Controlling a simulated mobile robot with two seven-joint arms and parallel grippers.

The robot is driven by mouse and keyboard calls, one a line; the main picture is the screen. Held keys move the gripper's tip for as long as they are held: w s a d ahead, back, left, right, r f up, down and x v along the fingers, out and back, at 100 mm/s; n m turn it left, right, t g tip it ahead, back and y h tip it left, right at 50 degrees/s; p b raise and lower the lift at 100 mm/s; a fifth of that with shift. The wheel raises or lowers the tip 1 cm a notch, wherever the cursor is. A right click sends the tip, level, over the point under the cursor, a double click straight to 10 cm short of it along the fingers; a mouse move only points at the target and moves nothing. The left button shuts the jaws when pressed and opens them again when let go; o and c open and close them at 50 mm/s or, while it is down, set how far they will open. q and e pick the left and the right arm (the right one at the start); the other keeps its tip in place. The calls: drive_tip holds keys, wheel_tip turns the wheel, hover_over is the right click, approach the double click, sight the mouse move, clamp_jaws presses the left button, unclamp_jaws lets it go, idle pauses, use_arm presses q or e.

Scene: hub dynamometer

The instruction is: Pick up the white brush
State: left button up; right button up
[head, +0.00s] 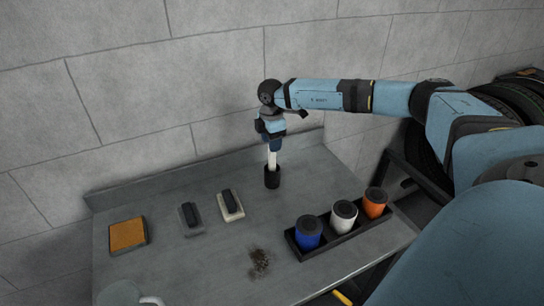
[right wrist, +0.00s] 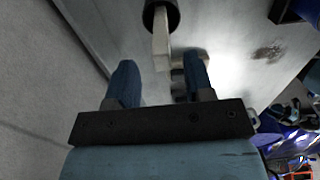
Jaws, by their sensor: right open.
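An upright white handle (head: 272,158) stands in a dark round cup (head: 272,180) near the back of the grey bench. My right gripper (head: 271,145) is above it, pointing down. In the right wrist view, my open right gripper (right wrist: 161,68) has its blue fingers on either side of the top end of the white handle (right wrist: 161,50), with gaps on both sides. The dark cup (right wrist: 161,14) shows beyond. A white block brush with a dark grip (head: 230,206) lies on the bench left of the cup. My left gripper is not in view.
A grey block with a dark grip (head: 190,218) and an orange-topped pad (head: 127,235) lie left. A black tray (head: 294,245) holds blue (head: 308,235), white (head: 343,218) and orange (head: 375,205) containers. A dark stain (head: 260,262) marks the bench. A wall stands behind.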

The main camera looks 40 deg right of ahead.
sight(271, 156)
wheel_tip(271, 156, down, 4)
drive_tip(key=shift+s+f, duration=0.1)
drive_tip(key=shift+s, duration=0.05)
clamp_jaws()
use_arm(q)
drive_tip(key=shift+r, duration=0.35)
